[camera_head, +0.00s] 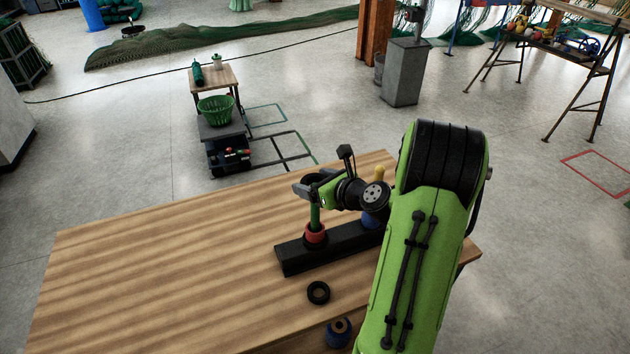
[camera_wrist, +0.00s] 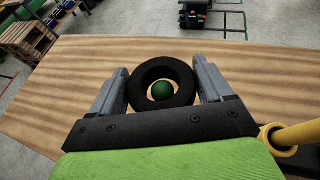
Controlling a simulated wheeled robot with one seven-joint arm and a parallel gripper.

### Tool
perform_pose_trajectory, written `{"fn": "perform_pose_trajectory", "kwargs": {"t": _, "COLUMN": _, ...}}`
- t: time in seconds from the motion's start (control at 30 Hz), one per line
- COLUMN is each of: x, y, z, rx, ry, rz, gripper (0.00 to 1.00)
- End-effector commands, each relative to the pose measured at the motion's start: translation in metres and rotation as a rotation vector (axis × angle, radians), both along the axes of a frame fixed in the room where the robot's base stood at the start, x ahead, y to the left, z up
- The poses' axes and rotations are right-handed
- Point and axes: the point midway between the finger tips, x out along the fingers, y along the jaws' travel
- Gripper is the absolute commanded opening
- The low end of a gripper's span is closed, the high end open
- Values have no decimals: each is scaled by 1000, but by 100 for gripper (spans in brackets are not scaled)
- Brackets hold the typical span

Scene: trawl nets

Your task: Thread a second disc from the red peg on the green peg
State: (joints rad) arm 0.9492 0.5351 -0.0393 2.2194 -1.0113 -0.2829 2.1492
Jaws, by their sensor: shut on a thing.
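My gripper (camera_head: 312,184) is shut on a black disc (camera_wrist: 143,82), one finger at each side of it in the wrist view. The held disc is over the green peg (camera_head: 315,214). The round green top of the peg (camera_wrist: 162,89) shows through the disc's hole, slightly low of its middle. I cannot tell whether the top is inside the hole or just below it. A red disc (camera_head: 316,234) sits around the foot of the green peg on the black base (camera_head: 298,259). The red peg is not visible; my arm covers the base's right end.
A loose black disc (camera_head: 318,300) and a blue one (camera_head: 338,340) lie in front. The table's left is clear.

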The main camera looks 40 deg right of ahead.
Motion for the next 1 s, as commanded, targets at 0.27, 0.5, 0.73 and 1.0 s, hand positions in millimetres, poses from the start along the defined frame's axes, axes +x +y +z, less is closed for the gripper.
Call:
{"fn": "perform_pose_trajectory", "kwargs": {"t": 0.27, "x": 0, "y": 0, "z": 1, "rx": 0, "ry": -1, "rz": 0, "gripper": 100}}
{"fn": "perform_pose_trajectory", "kwargs": {"t": 0.5, "x": -2, "y": 0, "z": 2, "rx": 0, "ry": 1, "rz": -1, "gripper": 100}}
{"fn": "perform_pose_trajectory", "kwargs": {"t": 0.73, "x": -45, "y": -6, "z": 20, "rx": -1, "ry": 0, "rz": -9, "gripper": 100}}
{"fn": "perform_pose_trajectory", "kwargs": {"t": 1.0, "x": -114, "y": -11, "z": 50, "rx": -1, "ry": -1, "rz": -8, "gripper": 100}}
